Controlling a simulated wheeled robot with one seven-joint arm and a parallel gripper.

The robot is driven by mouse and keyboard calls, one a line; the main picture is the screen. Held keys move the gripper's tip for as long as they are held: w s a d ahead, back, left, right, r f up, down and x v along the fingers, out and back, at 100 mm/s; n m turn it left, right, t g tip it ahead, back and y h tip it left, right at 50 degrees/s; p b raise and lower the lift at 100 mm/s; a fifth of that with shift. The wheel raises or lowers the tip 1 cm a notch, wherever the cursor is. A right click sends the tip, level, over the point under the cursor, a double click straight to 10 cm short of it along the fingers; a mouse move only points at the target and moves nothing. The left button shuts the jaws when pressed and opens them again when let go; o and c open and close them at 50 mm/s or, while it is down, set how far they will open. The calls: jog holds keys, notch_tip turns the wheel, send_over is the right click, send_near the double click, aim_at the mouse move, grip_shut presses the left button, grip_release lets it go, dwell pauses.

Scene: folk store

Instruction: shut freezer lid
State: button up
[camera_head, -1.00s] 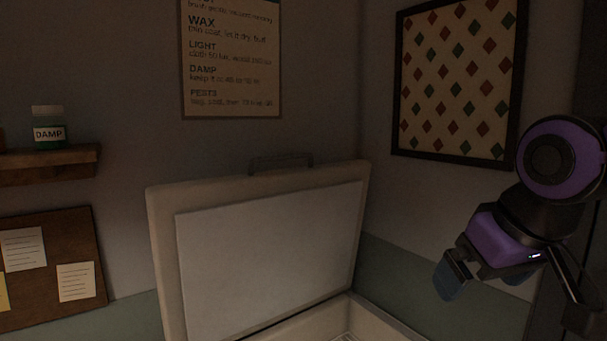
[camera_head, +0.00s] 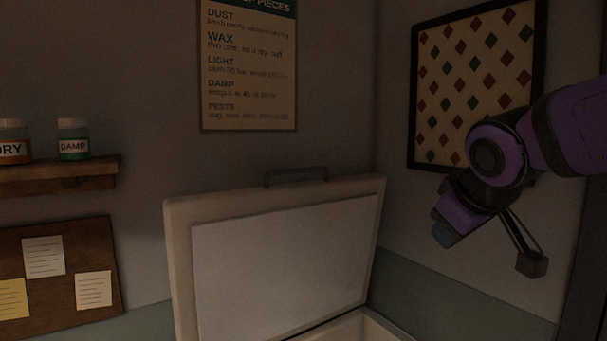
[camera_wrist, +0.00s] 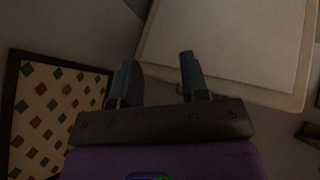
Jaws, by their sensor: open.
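The freezer lid (camera_head: 285,265) stands raised in the head view, its pale inner panel facing me and a handle (camera_head: 296,176) on its top edge. Below it, part of the freezer body (camera_head: 372,328) shows at the bottom edge; the rest is out of frame. My gripper (camera_head: 440,232) is right of the lid and apart from it. In the wrist view my gripper (camera_wrist: 158,80) has its two fingers spread with nothing between them, and the lid (camera_wrist: 228,45) shows beyond them, upper right.
A patterned framed panel (camera_head: 473,85) hangs on the right wall behind my arm. A shelf (camera_head: 60,172) with jars (camera_head: 73,140) and a corkboard (camera_head: 60,262) are on the left. A text poster (camera_head: 248,70) hangs above the lid.

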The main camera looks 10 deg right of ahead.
jog(key=w+r+n+t, duration=0.2)
jog(key=w+r+n, duration=0.1)
jog(key=w, duration=0.6)
jog(key=n+t+y, duration=0.2)
jog(key=n+y, duration=1.3)
jog(key=n, duration=0.6)
send_near(305, 171)
jog(key=shift+m, duration=0.3)
jog(key=x, duration=1.1)
grip_shut()
